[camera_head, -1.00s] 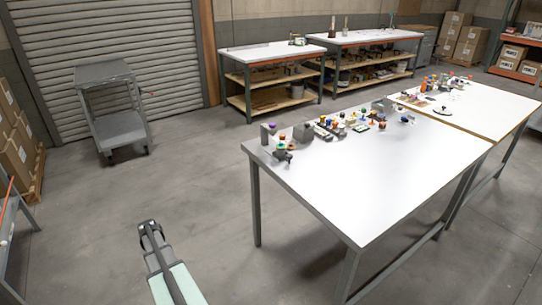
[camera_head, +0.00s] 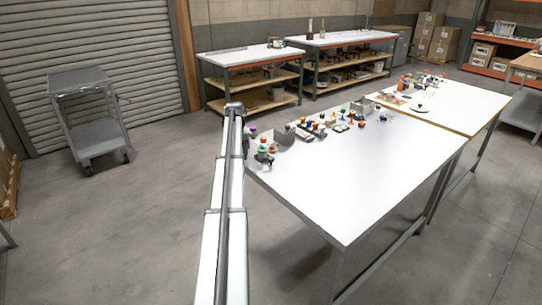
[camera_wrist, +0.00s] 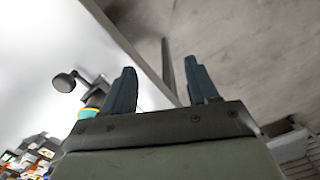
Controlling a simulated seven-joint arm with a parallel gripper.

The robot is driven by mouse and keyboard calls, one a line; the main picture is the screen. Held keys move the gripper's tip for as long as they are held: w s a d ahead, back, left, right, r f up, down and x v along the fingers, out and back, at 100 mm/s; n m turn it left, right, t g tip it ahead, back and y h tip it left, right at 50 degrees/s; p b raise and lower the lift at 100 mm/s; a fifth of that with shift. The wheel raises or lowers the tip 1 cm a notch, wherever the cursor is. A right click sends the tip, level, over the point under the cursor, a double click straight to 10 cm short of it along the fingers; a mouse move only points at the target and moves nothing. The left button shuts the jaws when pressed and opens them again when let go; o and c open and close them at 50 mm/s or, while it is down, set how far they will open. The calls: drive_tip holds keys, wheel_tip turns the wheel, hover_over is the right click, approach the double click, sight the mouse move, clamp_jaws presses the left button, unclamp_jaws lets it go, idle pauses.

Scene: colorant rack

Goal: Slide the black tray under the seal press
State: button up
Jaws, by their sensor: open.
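My gripper (camera_wrist: 162,85) is open and empty in the wrist view, its two dark fingers apart over the table edge and the floor beyond. In the head view its end (camera_head: 235,107) is beside the left corner of the near white table. A dark fixture with a round knob (camera_wrist: 65,81) stands just left of the fingers in the wrist view; I cannot tell whether it is the seal press. I cannot make out the black tray for certain among the small items.
The near white table (camera_head: 350,185) has small colourful pots and grey holders (camera_head: 285,138) along its back-left edge; its front is clear. A teal and yellow pot (camera_wrist: 88,112) is close to the left finger. A grey cart (camera_head: 85,115) stands far left.

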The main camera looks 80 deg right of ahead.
wheel_tip(320, 180, up, 11)
drive_tip(key=m, duration=0.2)
hover_over(271, 157)
drive_tip(key=shift+h, duration=0.3)
wheel_tip(271, 157, down, 14)
drive_tip(key=shift+r, duration=0.25)
drive_tip(key=shift+c, duration=0.3)
clamp_jaws()
